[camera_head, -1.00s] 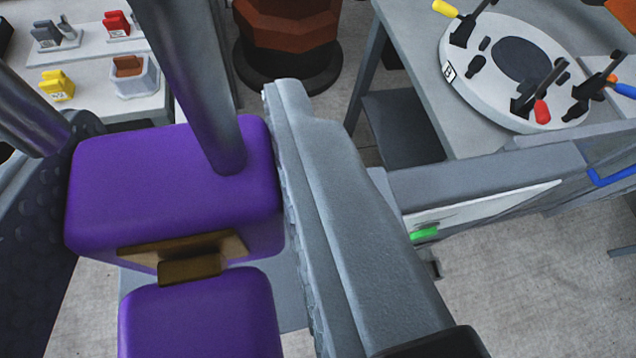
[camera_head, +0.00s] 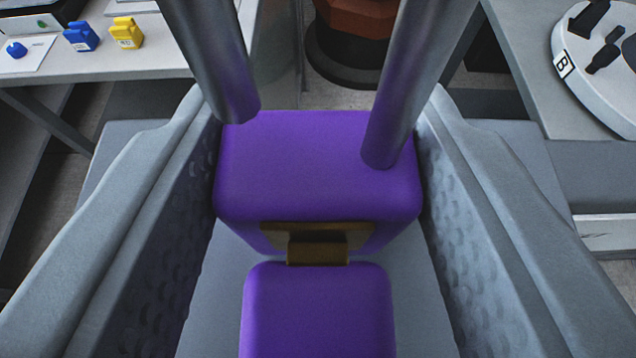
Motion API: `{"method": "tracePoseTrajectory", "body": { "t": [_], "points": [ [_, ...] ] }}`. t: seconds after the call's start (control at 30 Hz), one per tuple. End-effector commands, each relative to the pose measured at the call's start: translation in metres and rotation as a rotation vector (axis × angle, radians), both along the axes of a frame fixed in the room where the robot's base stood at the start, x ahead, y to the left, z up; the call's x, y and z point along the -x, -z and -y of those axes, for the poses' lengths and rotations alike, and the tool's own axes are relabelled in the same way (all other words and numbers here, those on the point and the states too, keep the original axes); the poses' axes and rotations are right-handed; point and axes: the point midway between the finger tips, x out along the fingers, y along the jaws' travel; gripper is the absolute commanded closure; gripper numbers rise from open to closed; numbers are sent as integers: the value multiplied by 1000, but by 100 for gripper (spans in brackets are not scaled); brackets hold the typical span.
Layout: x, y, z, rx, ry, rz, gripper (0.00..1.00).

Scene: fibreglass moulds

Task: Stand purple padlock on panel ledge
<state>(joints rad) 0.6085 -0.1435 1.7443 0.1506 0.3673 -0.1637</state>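The purple padlock (camera_head: 318,190) fills the middle of the view, between the two grey fingers of my gripper (camera_head: 318,135). The fingers lie against its left and right sides, so my gripper is shut on it. Its two metal shackle legs rise out of the top of the frame. A brown piece shows on its near face, with a smaller purple block (camera_head: 318,315) below that. A grey surface (camera_head: 215,305) shows beneath the padlock; I cannot tell whether they touch. I cannot make out the panel ledge for certain.
A pale table (camera_head: 165,60) at the upper left holds blue and yellow blocks. A grey table (camera_head: 530,75) at the upper right carries a white round plate (camera_head: 575,75) marked B. A dark round stand with a brown top (camera_head: 355,20) is behind the padlock.

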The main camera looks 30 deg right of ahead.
Motion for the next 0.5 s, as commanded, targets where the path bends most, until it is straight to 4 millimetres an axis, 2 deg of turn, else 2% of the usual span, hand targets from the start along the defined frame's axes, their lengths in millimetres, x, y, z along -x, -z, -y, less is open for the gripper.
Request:
{"method": "tracePoseTrajectory", "body": {
  "t": [0.37,0.4,0.47,0.5],
  "points": [
    [0,4,0,0,0,0,84],
    [0,4,0,0,0,0,51],
    [0,3,0,0,0,0,39],
    [0,3,0,0,0,0,37]
  ]
}}
